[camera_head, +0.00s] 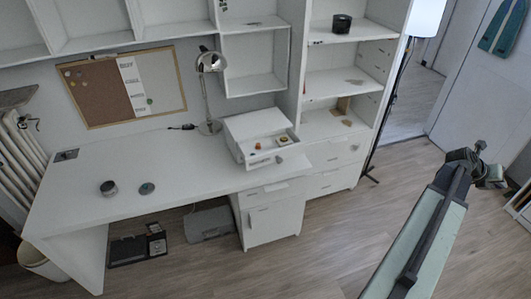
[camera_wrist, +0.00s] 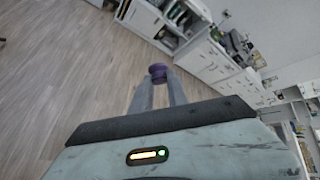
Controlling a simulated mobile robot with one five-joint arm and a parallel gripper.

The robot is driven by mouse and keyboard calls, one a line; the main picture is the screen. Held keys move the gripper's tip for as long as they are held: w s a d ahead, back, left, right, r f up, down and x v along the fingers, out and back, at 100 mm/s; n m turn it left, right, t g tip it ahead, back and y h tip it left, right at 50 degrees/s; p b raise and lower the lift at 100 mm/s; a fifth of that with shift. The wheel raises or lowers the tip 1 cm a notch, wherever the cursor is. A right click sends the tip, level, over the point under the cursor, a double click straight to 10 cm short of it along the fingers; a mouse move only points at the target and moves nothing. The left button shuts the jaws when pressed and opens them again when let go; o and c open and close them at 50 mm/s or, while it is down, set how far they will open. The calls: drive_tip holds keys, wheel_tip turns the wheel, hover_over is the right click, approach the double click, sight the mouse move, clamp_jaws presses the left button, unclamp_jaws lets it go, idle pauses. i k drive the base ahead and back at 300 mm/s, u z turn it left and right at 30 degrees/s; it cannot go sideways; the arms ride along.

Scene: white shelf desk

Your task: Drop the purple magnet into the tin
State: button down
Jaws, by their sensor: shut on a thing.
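My gripper (camera_wrist: 158,84) is shut on the purple magnet (camera_wrist: 158,70), held at the fingertips in the wrist view. In the head view my gripper (camera_head: 480,168) is at the right, out over the floor and well away from the desk. I cannot make out the magnet there. A small round grey container (camera_head: 108,188), which looks like the tin, stands on the desk's left part. A flat dark greenish disc (camera_head: 147,188), perhaps its lid, lies just right of it. The inside of the container is too small to see clearly.
The white desk (camera_head: 200,172) is mostly clear around the container. A lamp (camera_head: 210,95) and a white box with an open drawer of small items (camera_head: 262,135) stand farther right. A dark pot (camera_head: 342,23) is on the shelf. Open wooden floor lies before the desk.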

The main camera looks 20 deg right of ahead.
sight(110, 191)
drive_tip(key=u, duration=1.05)
drive_tip(key=i, duration=1.65)
drive_tip(key=u, duration=0.5)
drive_tip(key=k, duration=1.35)
drive_tip(key=u, duration=0.9)
drive_tip(key=i, duration=0.85)
drive_tip(key=u, duration=0.35)
drive_tip(key=i, duration=2)
drive_tip(key=z, duration=0.5)
